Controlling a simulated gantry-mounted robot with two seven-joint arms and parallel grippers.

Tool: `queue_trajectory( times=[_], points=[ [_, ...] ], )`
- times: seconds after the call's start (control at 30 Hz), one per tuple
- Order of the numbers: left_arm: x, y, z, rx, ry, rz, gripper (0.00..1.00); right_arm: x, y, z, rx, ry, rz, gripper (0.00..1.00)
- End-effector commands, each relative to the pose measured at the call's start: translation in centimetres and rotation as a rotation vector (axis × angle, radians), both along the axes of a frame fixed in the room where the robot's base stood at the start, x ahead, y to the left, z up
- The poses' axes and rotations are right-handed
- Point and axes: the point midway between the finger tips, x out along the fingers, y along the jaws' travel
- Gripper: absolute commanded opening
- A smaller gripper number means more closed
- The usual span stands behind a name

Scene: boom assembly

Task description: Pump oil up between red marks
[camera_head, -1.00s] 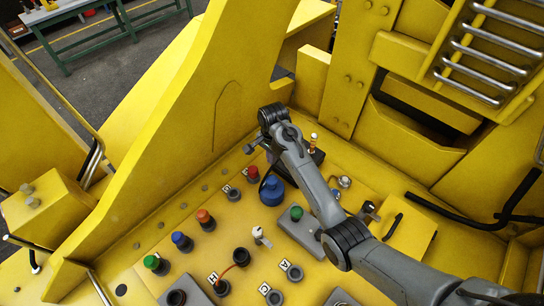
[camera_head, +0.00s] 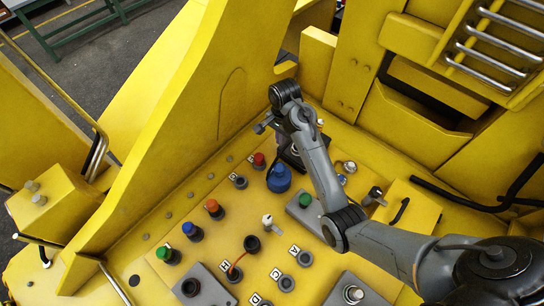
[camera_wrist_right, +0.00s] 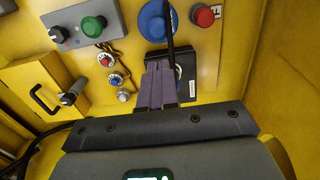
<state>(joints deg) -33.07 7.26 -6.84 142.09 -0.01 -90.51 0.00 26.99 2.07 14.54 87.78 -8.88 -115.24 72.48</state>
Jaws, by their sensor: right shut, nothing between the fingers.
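A small black box (camera_wrist_right: 187,75) with a pale label sits on the yellow panel. In the head view it (camera_head: 290,158) is partly hidden behind my right arm. A thin black rod (camera_wrist_right: 170,32) crosses in front of the blue knob in the wrist view. My right gripper (camera_wrist_right: 160,66) is shut and empty, its fingers close beside the box; I cannot tell whether they touch it. My left gripper is not in view. I cannot make out an oil level or red marks.
Around the box are a blue knob (camera_head: 279,179), a red button (camera_head: 258,160) and a green button (camera_head: 305,200). More buttons and sockets cover the yellow panel (camera_head: 215,240). A tall yellow wall (camera_head: 190,110) stands at left, with silver bars (camera_head: 500,45) at upper right.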

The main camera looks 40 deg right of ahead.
Motion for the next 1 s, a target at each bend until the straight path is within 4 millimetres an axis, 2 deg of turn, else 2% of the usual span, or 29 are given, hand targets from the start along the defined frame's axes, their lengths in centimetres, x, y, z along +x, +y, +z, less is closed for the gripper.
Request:
queue_trajectory(
  times=[0.37, 0.53, 0.67, 1.0],
  points=[
    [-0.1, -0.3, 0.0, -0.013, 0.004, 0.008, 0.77, -0.1, 0.1, -0.3, 0.0, 0.003, 0.001, 0.0],
    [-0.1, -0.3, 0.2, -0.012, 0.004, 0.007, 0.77, -0.1, 0.1, -1.4, 0.001, 0.006, 0.001, 0.0],
    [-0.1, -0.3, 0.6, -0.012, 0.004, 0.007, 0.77, -0.1, 0.1, -3.0, 0.001, 0.006, 0.002, 0.0],
    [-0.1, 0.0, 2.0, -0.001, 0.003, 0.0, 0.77, -0.2, 0.2, -9.3, 0.001, 0.007, 0.002, 0.0]
  ],
)
